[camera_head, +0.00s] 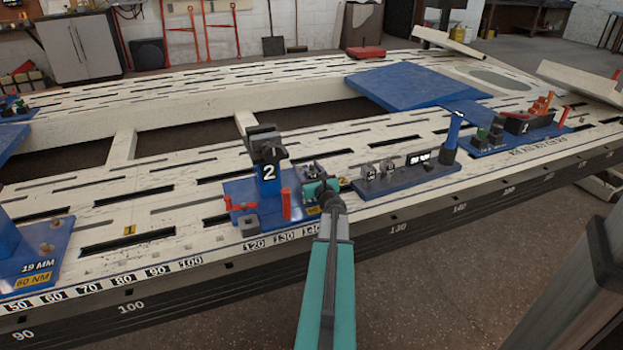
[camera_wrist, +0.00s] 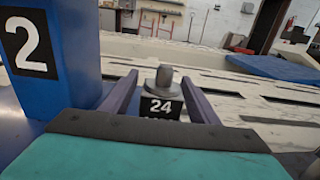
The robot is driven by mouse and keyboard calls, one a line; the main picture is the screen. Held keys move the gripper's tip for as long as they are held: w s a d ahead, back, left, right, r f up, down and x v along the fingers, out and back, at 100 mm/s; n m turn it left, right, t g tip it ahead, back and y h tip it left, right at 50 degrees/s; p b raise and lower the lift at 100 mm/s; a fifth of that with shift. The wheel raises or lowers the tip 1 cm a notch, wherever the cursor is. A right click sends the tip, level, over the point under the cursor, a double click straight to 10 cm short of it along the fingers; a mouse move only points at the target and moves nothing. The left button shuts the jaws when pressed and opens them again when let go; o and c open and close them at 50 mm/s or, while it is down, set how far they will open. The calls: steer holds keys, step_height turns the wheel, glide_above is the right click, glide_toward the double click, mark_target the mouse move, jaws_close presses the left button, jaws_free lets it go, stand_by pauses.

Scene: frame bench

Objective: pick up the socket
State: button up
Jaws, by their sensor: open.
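A grey metal socket (camera_wrist: 166,80) with a wider lower rim stands upright in the wrist view, above a black label reading 24 (camera_wrist: 162,107). My gripper (camera_wrist: 159,85) is open, with one purple finger on each side of the socket in the picture. Gaps show between the socket and both fingers. I cannot tell how far the socket sits between the fingertips. In the head view my gripper (camera_head: 314,176) is just right of the blue block marked 2 (camera_head: 269,180). There I cannot make out the labelled socket near my gripper.
The blue block (camera_wrist: 45,60) stands close on the left in the wrist view. Red pegs (camera_head: 286,203) stand beside it on a blue plate (camera_head: 241,190). The slotted white bench (camera_head: 170,205) is mostly clear to the left.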

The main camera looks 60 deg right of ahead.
steer(key=shift+c, duration=0.5)
steer(key=c, duration=1.2)
steer(key=shift+s, duration=0.1)
steer(key=shift+r+p, duration=0.5)
steer(key=shift+r, duration=0.35)
steer(key=s+a+r+p, duration=0.1)
steer(key=s+a+p, duration=0.1)
steer(key=s, duration=0.5)
steer(key=s+a+r+p, duration=0.2)
steer(key=s+a, duration=0.2)
steer(key=s, duration=0.3)
steer(key=shift+s+r, duration=0.15)
steer(key=shift+s, duration=0.25)
steer(key=shift+d, duration=0.1)
